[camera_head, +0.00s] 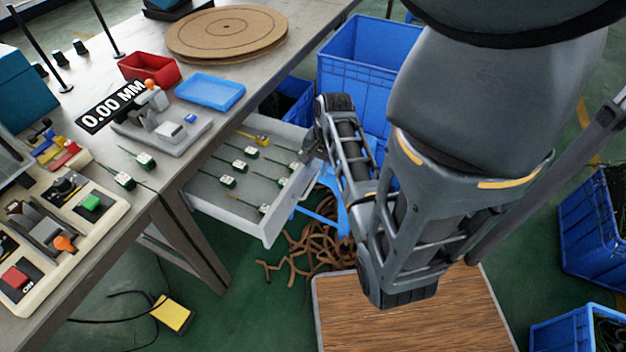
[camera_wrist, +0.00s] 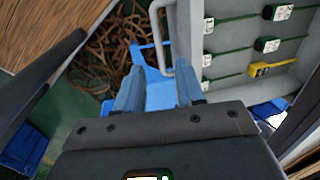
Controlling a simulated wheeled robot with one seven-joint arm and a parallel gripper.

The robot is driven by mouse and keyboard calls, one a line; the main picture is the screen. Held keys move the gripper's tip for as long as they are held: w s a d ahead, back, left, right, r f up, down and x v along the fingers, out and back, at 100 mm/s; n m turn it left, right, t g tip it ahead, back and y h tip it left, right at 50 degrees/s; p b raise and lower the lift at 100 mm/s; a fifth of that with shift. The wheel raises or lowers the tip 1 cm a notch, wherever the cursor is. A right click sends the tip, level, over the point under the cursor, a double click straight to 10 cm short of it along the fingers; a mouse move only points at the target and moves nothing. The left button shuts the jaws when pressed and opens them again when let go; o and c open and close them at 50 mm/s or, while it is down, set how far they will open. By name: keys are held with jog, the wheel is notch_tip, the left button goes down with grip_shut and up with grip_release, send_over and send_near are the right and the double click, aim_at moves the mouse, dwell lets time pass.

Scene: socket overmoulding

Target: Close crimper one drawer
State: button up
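The light grey drawer (camera_head: 232,205) is pulled out from under the workbench in the head view. Several green-and-white connectors and one yellow one lie in it. The drawer also shows at the right of the wrist view (camera_wrist: 232,90), with its pale bar handle (camera_wrist: 157,45) on its front. My gripper (camera_wrist: 160,68) is open, with its two blue-grey fingers apart. The handle appears between the fingertips in the wrist view; I cannot tell whether they touch it. In the head view my gripper (camera_head: 311,155) is at the drawer front, partly hidden by my arm.
A measuring device (camera_head: 160,122) with a 0.00 MM display stands on the bench above the drawer, near a blue tray (camera_head: 210,91) and a red bin (camera_head: 150,68). Blue crates (camera_head: 365,60) stand behind my arm. Brown coils (camera_head: 310,245) lie on the floor below the drawer.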

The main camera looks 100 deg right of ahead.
aim_at(312, 184)
jog(key=shift+w+d+f, duration=0.1)
jog(key=shift+w+f, duration=0.05)
jog(key=shift+f, duration=1.1)
jog(key=shift+w+d+f, duration=0.15)
jog(key=shift+w+f, duration=0.05)
jog(key=shift+f, duration=1.1)
jog(key=shift+w+d+f, duration=0.1)
jog(key=shift+w+f, duration=0.05)
jog(key=shift+f, duration=1.1)
jog(key=shift+c, duration=0.4)
grip_shut()
